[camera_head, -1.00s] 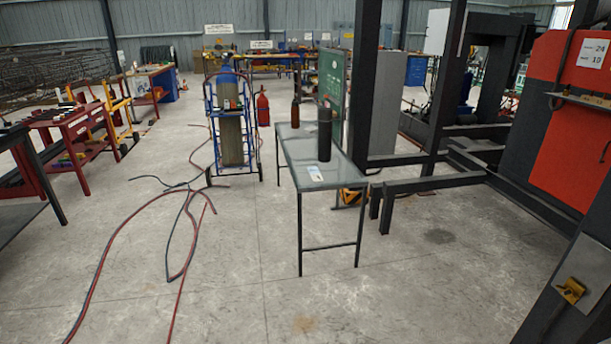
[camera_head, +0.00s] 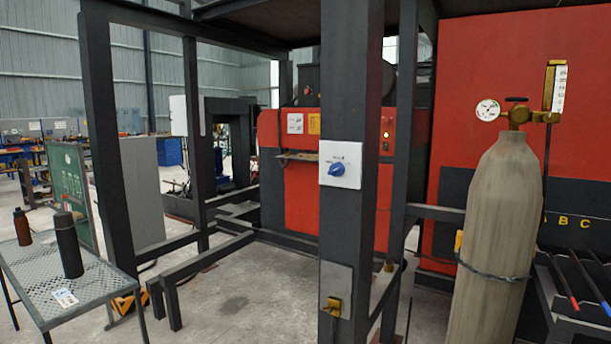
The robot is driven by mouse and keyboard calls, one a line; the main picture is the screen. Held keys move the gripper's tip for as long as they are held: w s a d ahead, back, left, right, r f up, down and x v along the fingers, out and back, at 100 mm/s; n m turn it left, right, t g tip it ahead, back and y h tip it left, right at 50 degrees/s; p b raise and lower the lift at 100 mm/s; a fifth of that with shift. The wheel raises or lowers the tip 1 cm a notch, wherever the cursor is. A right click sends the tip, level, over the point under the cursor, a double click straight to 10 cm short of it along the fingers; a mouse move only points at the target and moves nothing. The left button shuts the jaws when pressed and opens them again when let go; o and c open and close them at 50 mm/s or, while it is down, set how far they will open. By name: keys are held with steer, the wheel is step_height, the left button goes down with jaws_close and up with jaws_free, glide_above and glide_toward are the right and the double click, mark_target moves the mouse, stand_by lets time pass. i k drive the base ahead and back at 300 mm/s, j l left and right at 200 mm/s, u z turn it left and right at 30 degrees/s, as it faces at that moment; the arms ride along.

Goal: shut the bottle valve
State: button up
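A tall grey-beige gas bottle (camera_head: 497,225) stands upright at the right of the head view, with a dark chain or strap around its middle. Its brass valve (camera_head: 517,115) sits on top, with a dark handle (camera_head: 517,99) above the brass body. A round white gauge (camera_head: 488,110) is on the valve's left. A brass flow tube with a white scale (camera_head: 556,86) is on its right. I cannot tell from here whether the valve is open or shut. My gripper is not in view.
A dark steel post (camera_head: 349,60) with a blue rotary switch (camera_head: 337,169) stands left of the bottle. A red machine (camera_head: 470,55) is behind it. Bars lie on a rack (camera_head: 575,270) at the right.

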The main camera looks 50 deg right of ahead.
mark_target(517, 99)
steer(key=i+l, duration=0.1)
steer(key=i, duration=0.15)
steer(key=i+l+z, duration=0.1)
steer(key=z, duration=1.05)
steer(key=i+j, duration=0.05)
